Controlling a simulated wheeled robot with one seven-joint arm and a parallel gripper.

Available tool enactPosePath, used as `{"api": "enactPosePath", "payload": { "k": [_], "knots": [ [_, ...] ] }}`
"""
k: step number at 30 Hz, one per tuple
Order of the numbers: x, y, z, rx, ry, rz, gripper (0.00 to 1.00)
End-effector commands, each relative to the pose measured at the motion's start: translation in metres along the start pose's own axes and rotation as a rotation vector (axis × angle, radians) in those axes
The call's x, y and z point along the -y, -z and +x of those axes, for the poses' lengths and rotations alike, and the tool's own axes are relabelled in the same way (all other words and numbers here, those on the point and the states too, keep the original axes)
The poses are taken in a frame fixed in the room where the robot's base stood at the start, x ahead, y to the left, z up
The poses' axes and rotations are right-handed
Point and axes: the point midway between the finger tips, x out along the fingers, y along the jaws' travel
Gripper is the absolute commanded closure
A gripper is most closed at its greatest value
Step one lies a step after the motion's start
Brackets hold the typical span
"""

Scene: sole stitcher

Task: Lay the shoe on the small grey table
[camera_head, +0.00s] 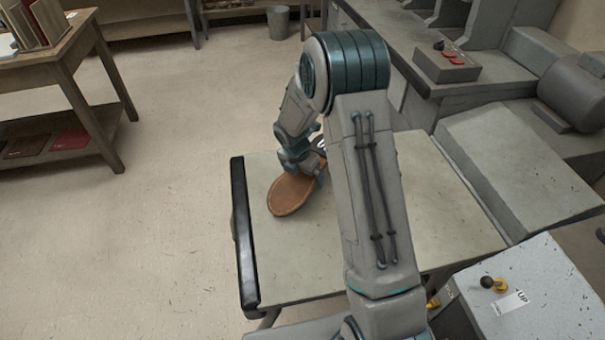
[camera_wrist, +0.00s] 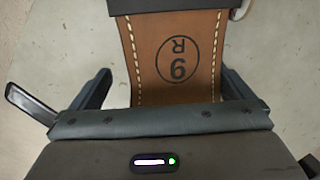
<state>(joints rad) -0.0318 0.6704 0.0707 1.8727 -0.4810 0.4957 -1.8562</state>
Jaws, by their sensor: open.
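The brown leather shoe (camera_head: 292,194) appears to lie on the small grey table (camera_head: 285,270), near its left side, with a tan face and stitched rim showing. The rest of it is hidden by my arm. In the wrist view the shoe (camera_wrist: 178,57) shows tan leather marked "9" and "R", with pale stitching along both sides and a dark part at the top. My gripper (camera_wrist: 167,88) is open, one finger on each side of the shoe, with gaps between fingers and leather. In the head view my gripper (camera_head: 312,168) is just above the shoe, largely hidden.
The table has a black left edge (camera_head: 243,235). Grey machinery (camera_head: 525,165) stands close on its right, with a red-button box (camera_head: 447,64) behind. A white-topped unit with a knob (camera_head: 530,300) stands at front right. A wooden table (camera_head: 60,55) is far left. Floor at left is clear.

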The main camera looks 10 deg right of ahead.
Motion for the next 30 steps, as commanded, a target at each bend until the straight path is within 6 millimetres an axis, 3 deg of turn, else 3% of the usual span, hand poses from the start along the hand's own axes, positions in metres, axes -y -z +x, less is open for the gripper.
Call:
{"api": "enactPosePath", "payload": {
  "k": [15,21,27,30],
  "knots": [
    [-0.001,-0.001,-0.110,0.002,-0.003,0.001,0.00],
    [0.000,-0.001,-0.128,0.002,-0.001,0.001,0.00],
    [0.001,0.000,-0.133,0.001,-0.001,0.011,0.00],
    [0.008,-0.001,-0.149,0.006,-0.003,0.087,0.00]
  ]
}}
